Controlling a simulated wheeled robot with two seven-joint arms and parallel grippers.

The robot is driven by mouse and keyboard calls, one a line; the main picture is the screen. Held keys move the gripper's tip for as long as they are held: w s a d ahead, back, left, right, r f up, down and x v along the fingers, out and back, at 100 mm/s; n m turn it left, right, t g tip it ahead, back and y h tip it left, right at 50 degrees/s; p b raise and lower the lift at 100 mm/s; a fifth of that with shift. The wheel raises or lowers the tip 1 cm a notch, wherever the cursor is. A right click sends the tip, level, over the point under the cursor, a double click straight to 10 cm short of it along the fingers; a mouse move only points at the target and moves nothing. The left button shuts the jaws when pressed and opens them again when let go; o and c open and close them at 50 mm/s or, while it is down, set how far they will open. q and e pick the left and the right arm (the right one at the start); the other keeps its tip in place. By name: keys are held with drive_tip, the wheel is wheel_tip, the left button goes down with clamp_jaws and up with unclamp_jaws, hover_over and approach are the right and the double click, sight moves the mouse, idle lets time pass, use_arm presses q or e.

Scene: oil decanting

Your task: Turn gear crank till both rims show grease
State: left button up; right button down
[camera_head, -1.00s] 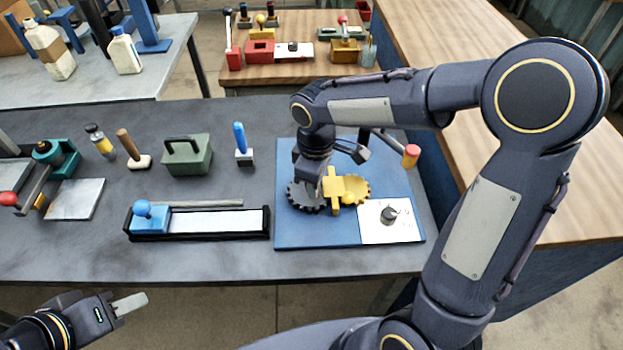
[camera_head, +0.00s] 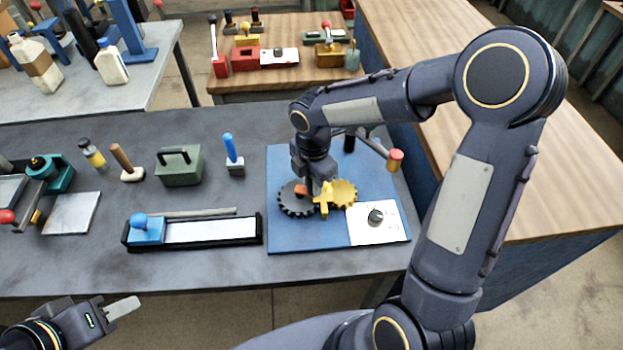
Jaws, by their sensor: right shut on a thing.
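A dark toothed gear (camera_head: 290,205) and a yellow gear (camera_head: 345,190) mesh side by side on a blue board (camera_head: 290,235), with a yellow cross-shaped piece (camera_head: 323,202) between them. My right gripper (camera_head: 314,188) points down over the gears and is shut on what looks like the crank handle, mostly hidden by the fingers. An orange part (camera_head: 301,190) shows just left of the fingers, over the dark gear. Grease on either rim cannot be made out. My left gripper (camera_head: 118,310) is low at the left, away from the bench; its jaw opening is unclear.
A white plate with a dark knob (camera_head: 376,217) is on the board's front right. A red-ended lever (camera_head: 394,160) sticks out behind. Left are a black tray with a blue knob (camera_head: 148,229), a green box (camera_head: 180,168) and a blue-handled tool (camera_head: 232,155).

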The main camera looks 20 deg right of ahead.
drive_tip(key=shift+w+d+n+p, duration=0.1)
drive_tip(key=shift+w+n+p, duration=0.15)
drive_tip(key=shift+n, duration=0.45)
drive_tip(key=shift+w+d+n+p, duration=0.1)
drive_tip(key=shift+n+p, duration=0.2)
drive_tip(key=shift+n, duration=0.4)
drive_tip(key=shift+w+n+p, duration=0.2)
drive_tip(key=shift+n+p, duration=0.1)
drive_tip(key=shift+n, duration=0.4)
drive_tip(key=c, duration=1.2)
unclamp_jaws()
drive_tip(key=shift+c, duration=0.2)
wheel_tip(320, 180, up, 8)
